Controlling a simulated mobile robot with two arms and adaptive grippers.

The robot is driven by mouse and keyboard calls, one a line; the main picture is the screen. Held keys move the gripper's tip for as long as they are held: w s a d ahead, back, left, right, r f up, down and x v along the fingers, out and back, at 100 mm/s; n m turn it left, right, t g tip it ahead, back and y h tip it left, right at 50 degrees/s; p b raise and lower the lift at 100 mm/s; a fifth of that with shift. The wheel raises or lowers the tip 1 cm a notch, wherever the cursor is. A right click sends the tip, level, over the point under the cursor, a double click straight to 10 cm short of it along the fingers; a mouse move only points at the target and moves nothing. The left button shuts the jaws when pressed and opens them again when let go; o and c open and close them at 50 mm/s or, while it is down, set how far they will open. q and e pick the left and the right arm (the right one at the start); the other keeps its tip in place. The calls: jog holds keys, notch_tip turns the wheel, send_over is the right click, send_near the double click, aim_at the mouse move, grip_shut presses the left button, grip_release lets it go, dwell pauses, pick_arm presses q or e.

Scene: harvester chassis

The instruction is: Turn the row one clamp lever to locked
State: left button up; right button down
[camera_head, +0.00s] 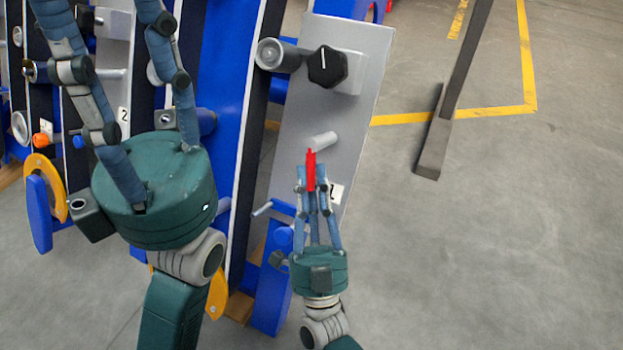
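A red clamp lever (311,156) points up near the lower part of the right grey plate (348,115). A small white label (336,194), partly covered, sits beside it; I cannot read it surely. My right gripper (311,175) comes up from below, its fingertips close against both sides of the lever with no gap visible. The fingers hide the lever's lower end and pivot. My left gripper (105,20), large in the left foreground, has its fingers spread wide.
A black knob (327,67) and a grey cylinder (275,54) sit above the lever, with a light peg (323,140) just above it. Blue upright frames (225,90) stand to the left. A dark post (436,145) stands at right on open floor.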

jog(key=c, duration=1.8)
grip_release()
jog(key=shift+a+f, duration=0.2)
jog(key=shift+f, duration=0.05)
jog(key=shift+c, duration=0.2)
jog(key=shift+o, duration=0.6)
jog(key=shift+r, duration=0.15)
jog(key=shift+d, duration=0.1)
jog(key=v, duration=0.7)
jog(key=shift+s+f, duration=0.25)
